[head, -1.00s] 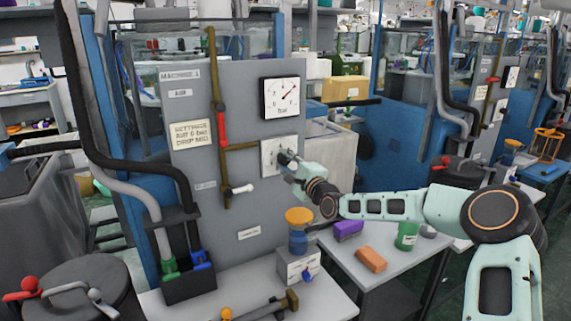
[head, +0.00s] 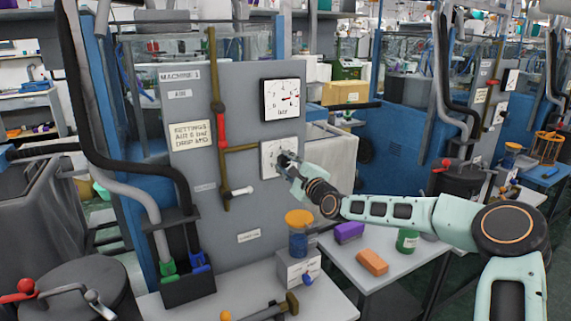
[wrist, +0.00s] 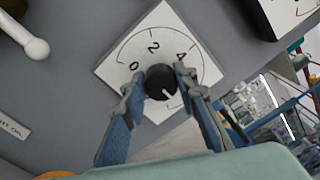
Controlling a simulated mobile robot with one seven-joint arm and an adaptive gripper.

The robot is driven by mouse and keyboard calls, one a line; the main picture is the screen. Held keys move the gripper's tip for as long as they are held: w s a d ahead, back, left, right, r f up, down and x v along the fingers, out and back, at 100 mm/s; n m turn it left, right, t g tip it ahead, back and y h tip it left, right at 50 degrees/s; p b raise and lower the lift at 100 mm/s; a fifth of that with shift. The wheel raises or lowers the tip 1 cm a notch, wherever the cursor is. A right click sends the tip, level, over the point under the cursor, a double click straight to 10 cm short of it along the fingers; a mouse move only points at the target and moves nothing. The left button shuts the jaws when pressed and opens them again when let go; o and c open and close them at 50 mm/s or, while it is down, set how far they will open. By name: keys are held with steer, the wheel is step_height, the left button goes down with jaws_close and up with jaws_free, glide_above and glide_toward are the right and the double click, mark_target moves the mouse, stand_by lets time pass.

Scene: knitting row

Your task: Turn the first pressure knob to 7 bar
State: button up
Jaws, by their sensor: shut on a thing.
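The pressure knob is a round black knob (wrist: 160,82) on a white square dial plate (wrist: 150,42) with 0, 2 and 4 visible in the wrist view. My gripper (wrist: 158,84) is shut on the knob, one finger on each side. A pale pointer mark on the knob points down and right, past the 4; the numbers there are hidden by my finger. In the head view my gripper (head: 288,164) reaches the dial plate (head: 268,150) from the right. Above it is a gauge (head: 282,99) marked bar, with a red needle pointing about right; its figures are too small to read surely.
The grey panel (head: 225,215) carries a brown pipe with a red lever (head: 221,130) and a white-handled lever (head: 241,191) left of the dial. Below stand a blue jar with an orange lid (head: 299,217), an orange block (head: 372,262) and a purple block (head: 349,232).

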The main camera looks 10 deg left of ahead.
steer(key=o, duration=1.2)
steer(key=v, duration=1.2)
steer(key=shift+a, duration=0.15)
